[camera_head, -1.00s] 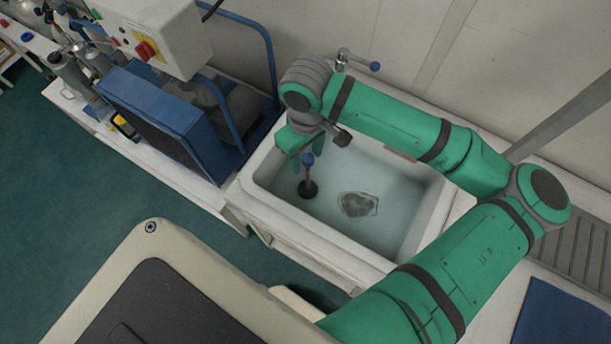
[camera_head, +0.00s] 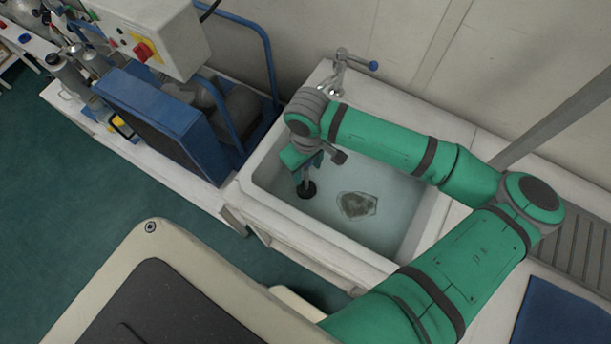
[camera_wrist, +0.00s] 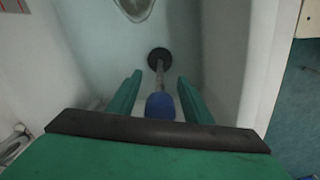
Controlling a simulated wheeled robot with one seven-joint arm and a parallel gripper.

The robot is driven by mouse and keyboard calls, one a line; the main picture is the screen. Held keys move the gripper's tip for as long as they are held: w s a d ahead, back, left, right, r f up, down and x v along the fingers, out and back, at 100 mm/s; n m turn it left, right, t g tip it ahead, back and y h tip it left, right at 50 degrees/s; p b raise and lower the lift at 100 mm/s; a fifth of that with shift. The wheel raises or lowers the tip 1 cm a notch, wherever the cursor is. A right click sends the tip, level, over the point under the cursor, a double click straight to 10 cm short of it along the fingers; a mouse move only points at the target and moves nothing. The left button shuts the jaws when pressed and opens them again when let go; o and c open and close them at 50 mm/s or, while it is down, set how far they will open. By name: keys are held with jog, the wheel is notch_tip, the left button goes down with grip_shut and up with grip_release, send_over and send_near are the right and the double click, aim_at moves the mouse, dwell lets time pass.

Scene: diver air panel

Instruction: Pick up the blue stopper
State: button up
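The blue stopper stands in the sink. In the wrist view its blue knob (camera_wrist: 160,106) tops a thin grey stem that runs down to a round black base (camera_wrist: 159,58). In the head view the black base (camera_head: 306,190) and part of the stem show, while the knob is hidden behind my gripper (camera_head: 303,163). In the wrist view the two green fingers of my gripper (camera_wrist: 155,95) are apart, one on each side of the knob and stem. Gaps show between the fingers and the knob, so it is not clamped.
The white sink (camera_head: 262,198) holds water, with a grey-brown oval thing (camera_head: 357,204) lying to the right of the stopper. A tap with a blue handle (camera_head: 373,65) stands at the sink's back edge. A blue-framed machine (camera_head: 150,110) stands close to the left.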

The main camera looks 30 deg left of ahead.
jog(key=c, duration=1)
jog(key=shift+w, duration=0.15)
grip_shut()
jog(key=shift+d, duration=0.15)
jog(key=shift+s, duration=0.2)
